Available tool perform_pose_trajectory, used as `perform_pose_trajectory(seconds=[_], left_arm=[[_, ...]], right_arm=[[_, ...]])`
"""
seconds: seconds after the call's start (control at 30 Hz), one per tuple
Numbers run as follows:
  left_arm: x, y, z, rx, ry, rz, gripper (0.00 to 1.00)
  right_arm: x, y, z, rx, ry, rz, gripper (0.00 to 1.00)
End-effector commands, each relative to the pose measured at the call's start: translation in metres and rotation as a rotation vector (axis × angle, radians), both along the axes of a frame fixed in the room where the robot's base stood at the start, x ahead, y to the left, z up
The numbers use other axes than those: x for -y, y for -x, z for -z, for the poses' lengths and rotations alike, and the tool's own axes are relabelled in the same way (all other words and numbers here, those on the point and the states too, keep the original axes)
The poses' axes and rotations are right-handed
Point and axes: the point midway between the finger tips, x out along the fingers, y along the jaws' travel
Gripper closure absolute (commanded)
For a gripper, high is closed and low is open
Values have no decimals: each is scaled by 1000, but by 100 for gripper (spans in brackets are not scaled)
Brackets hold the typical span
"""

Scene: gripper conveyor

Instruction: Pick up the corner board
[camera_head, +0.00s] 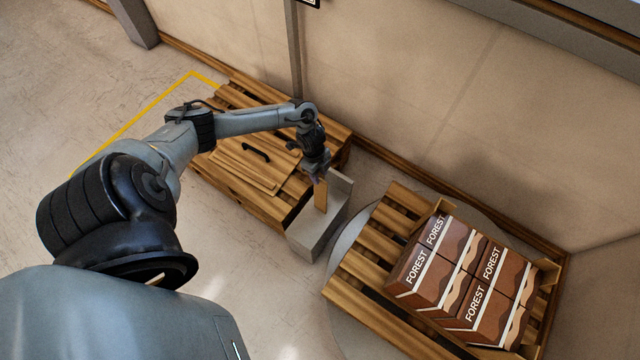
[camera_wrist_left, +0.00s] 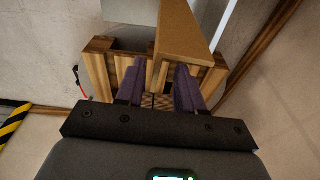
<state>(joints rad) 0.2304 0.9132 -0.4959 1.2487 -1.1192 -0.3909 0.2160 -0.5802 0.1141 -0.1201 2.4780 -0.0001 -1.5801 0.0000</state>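The corner board (camera_head: 321,196) is a tan upright strip standing in a grey open holder (camera_head: 304,243) at the right end of the left pallet. In the left wrist view the brown board (camera_wrist_left: 186,32) runs from the top down to between the fingers. My left gripper (camera_head: 316,175) is at the board's upper end, pointing down. In the left wrist view its two purple fingers (camera_wrist_left: 160,82) stand apart, with the board's near end between them and a gap on the left side. Contact with the board is hard to tell. My right gripper is not in view.
A wooden pallet (camera_head: 270,215) with a flat wooden panel and black handle (camera_head: 256,153) lies under my left arm. To the right, a second pallet (camera_head: 345,297) carries brown FOREST boxes (camera_head: 430,275), with corner boards (camera_head: 549,272) at the stack. A wall rises behind.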

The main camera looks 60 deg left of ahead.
Motion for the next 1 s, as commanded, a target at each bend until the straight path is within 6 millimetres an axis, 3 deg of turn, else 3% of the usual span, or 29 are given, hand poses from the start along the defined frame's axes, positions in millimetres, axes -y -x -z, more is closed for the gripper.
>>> perform_pose_trajectory(seconds=[0.47,0.77,1.0], left_arm=[[12,-1,48,-1,1,-2,63],[12,-1,51,0,-1,0,63],[12,-2,51,0,-1,0,100]], right_arm=[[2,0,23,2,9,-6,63],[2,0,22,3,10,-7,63],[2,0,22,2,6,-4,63]])
